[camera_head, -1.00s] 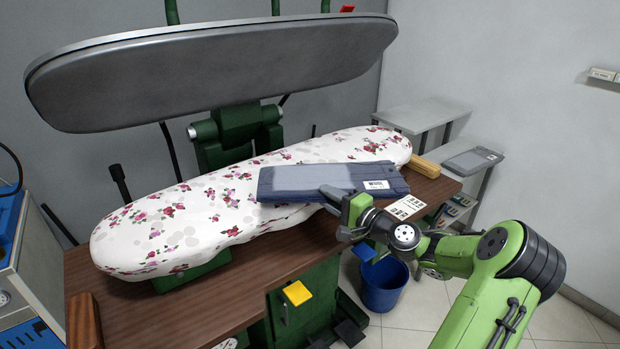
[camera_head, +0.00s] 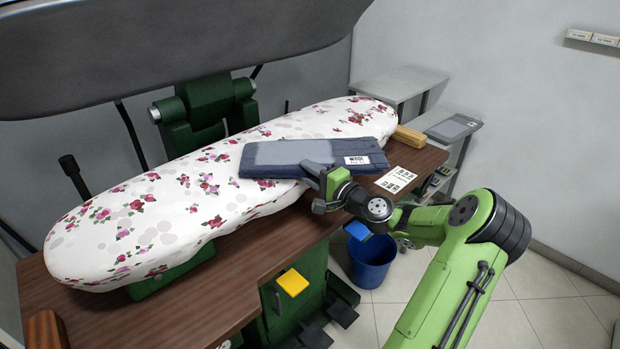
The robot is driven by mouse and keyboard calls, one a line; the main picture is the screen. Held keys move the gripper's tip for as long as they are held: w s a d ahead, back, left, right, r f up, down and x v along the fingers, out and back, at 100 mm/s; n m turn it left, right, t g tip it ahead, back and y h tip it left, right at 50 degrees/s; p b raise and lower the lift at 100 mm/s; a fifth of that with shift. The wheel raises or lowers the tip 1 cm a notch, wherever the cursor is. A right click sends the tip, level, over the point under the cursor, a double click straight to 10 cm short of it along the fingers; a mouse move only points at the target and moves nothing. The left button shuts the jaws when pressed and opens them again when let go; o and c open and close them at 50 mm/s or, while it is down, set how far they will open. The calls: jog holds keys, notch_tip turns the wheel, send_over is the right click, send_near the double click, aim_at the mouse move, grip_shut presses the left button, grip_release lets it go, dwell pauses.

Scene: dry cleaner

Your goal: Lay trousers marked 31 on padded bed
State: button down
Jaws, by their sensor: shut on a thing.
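The folded blue-grey trousers (camera_head: 285,157) are flat and level over the right half of the padded bed. A white label shows at their right end, but I cannot read its number. The padded bed (camera_head: 150,215) has a white cover with pink flowers. My gripper (camera_head: 318,174) is shut on the near edge of the trousers. The trousers overhang the bed's near edge a little. I cannot tell whether they touch the cover or are held just above it. My fingertips are partly hidden at the cloth.
The grey upper press plate (camera_head: 190,50) hangs over the bed at the back. A printed card (camera_head: 398,179) and a yellow-tan block (camera_head: 408,137) are on the wooden table (camera_head: 215,293). A blue bin (camera_head: 371,262) stands below.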

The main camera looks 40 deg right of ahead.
jog(key=c, duration=1.4)
grip_release()
jog(key=shift+f, duration=0.25)
jog(key=o, duration=0.5)
jog(key=shift+r, duration=0.1)
